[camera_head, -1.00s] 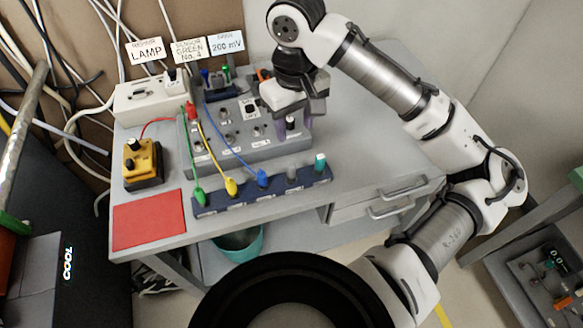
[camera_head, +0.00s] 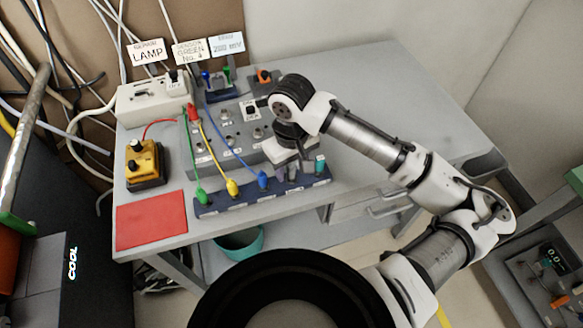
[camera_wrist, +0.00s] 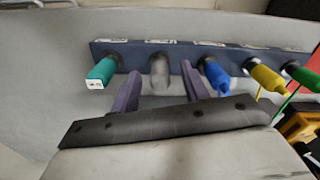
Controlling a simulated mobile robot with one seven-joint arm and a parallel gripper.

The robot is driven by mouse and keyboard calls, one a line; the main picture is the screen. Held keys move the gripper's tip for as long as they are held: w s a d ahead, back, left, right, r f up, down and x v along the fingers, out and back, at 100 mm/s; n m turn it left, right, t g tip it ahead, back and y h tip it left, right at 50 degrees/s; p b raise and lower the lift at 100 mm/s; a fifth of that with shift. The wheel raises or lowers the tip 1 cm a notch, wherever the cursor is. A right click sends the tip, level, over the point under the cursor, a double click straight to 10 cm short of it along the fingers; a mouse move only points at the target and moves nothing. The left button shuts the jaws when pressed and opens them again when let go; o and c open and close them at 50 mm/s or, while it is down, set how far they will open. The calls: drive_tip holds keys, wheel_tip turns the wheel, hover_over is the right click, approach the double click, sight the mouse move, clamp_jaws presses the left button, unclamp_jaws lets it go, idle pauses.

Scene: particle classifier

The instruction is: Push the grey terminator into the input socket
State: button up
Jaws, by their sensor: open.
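The grey terminator (camera_wrist: 159,70) stands in the dark blue rack (camera_wrist: 125,46), between a teal plug (camera_wrist: 101,73) and a blue plug (camera_wrist: 216,77). My gripper (camera_wrist: 160,80) is open, with one purple finger on each side of the grey terminator and no clear contact. In the head view my gripper (camera_head: 284,174) is over the right part of the rack and hides the terminator. The grey panel (camera_head: 205,161) behind the rack has several round sockets. Its labels are too small to read, so I cannot tell which is the input socket.
Green (camera_head: 203,196), yellow (camera_head: 232,187) and blue (camera_head: 263,180) cabled plugs stand in the rack's left part, their cables crossing the panel. A yellow box (camera_head: 143,160) and a red mat (camera_head: 151,221) lie to the left. The tabletop at right is free.

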sight(291, 165)
drive_tip(key=shift+f, duration=0.15)
drive_tip(key=shift+c, duration=0.3)
clamp_jaws()
wheel_tip(291, 165, up, 20)
drive_tip(key=shift+b, duration=0.45)
drive_tip(key=shift+w+f+b, duration=0.1)
drive_tip(key=shift+f+b, duration=0.8)
drive_tip(key=shift+b, duration=0.05)
